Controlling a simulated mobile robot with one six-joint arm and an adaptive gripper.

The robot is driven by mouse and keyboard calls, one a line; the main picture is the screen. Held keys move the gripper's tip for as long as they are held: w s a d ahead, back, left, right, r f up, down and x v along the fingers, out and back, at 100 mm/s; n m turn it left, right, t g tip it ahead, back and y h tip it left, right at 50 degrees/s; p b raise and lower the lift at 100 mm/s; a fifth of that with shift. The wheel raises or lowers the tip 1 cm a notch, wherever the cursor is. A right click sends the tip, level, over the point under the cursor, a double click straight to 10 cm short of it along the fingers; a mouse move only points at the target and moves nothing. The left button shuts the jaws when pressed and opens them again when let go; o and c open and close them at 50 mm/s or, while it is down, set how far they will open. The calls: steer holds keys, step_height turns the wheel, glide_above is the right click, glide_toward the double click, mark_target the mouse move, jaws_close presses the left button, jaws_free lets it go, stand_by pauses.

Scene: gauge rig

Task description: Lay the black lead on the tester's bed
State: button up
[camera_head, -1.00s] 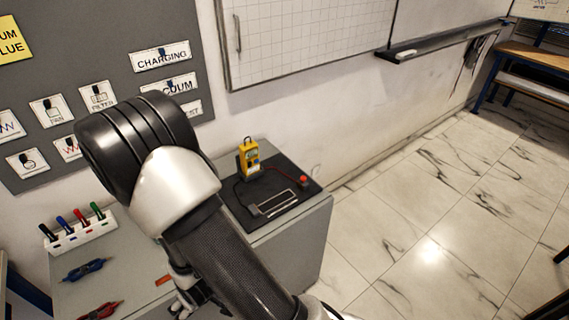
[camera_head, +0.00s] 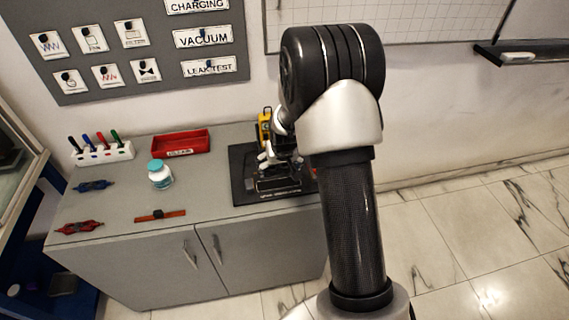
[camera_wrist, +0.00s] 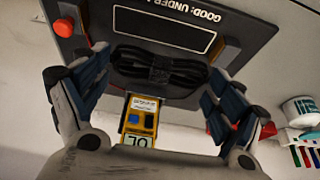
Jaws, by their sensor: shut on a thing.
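The tester is a black board (camera_head: 240,165) with a yellow meter (camera_head: 265,128), at the right end of the grey cabinet. Its bed, a dark rectangle with a pale outline, shows in the wrist view (camera_wrist: 165,31). My gripper (camera_head: 272,162) is over the board, near the bed. In the wrist view its fingers (camera_wrist: 157,70) are shut on the black lead (camera_wrist: 160,66), a folded dark bundle beside the bed's outline. The height gap between lead and board is hard to tell.
A red button (camera_wrist: 64,27) is on the board near one finger. A white-and-teal jar (camera_head: 160,175), a red tray (camera_head: 181,143), a marker rack (camera_head: 103,152), blue (camera_head: 93,186) and red (camera_head: 79,228) leads and an orange-brown strip (camera_head: 160,215) are on the cabinet. Free top lies between jar and board.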

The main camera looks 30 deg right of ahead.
steer(key=shift+w+d+r, duration=0.45)
steer(key=shift+w+d, duration=0.05)
steer(key=shift+d, duration=0.15)
steer(key=shift+d+f+b, duration=0.1)
steer(key=shift+f+b, duration=1.35)
steer(key=shift+f, duration=0.75)
steer(key=shift+s+f, duration=0.1)
steer(key=shift+f, duration=0.1)
steer(key=shift+f+b, duration=1.55)
steer(key=shift+f, duration=0.2)
steer(key=shift+f, duration=0.2)
steer(key=o, duration=1)
steer(key=shift+c, duration=0.2)
steer(key=shift+r, duration=0.1)
